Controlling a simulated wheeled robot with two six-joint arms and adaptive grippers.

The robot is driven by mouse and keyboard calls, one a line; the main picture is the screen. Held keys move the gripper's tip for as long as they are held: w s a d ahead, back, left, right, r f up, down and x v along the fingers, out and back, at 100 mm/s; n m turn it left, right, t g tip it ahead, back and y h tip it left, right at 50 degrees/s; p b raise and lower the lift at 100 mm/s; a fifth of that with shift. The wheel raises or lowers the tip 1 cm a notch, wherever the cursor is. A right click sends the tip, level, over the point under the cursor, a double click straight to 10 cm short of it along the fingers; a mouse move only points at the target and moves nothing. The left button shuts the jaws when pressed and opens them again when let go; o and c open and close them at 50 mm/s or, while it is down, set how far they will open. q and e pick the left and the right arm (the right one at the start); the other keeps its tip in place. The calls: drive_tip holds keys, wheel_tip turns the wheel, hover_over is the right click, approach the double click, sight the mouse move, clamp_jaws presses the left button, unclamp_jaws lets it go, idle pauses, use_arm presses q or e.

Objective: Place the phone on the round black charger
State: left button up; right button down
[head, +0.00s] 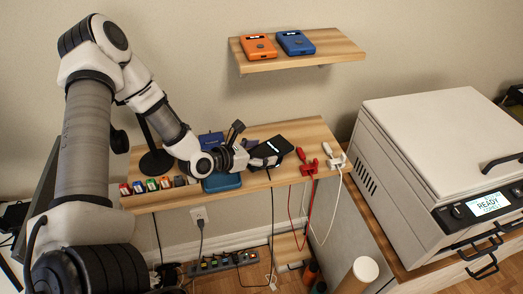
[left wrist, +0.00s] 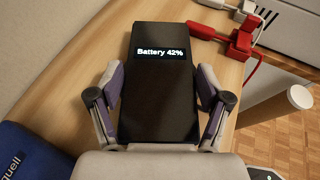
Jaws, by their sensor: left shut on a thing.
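The black phone (head: 277,146) is in my left gripper (head: 262,159), over the right half of the wooden desk shelf. In the left wrist view the phone (left wrist: 160,90) shows "Battery 42%" on its screen, and the fingers of my left gripper (left wrist: 160,100) are shut on its two sides. I cannot tell whether the phone touches the wood. A round black disc (head: 156,164) lies at the left of the shelf, at the foot of a dark upright; I cannot tell whether it is the charger. My right gripper is not in view.
Red (head: 308,165) and white (head: 336,160) plugs with cables lie right of the phone. A blue case (head: 222,183) and several small coloured blocks (head: 151,184) lie along the front edge. A large white machine (head: 430,140) stands right. An upper shelf (head: 335,48) holds orange and blue devices.

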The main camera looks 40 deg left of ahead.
use_arm(q)
drive_tip(key=shift+s, duration=0.1)
drive_tip(key=shift+f, duration=0.2)
drive_tip(key=o, duration=1.3)
drive_tip(key=shift+c, duration=0.2)
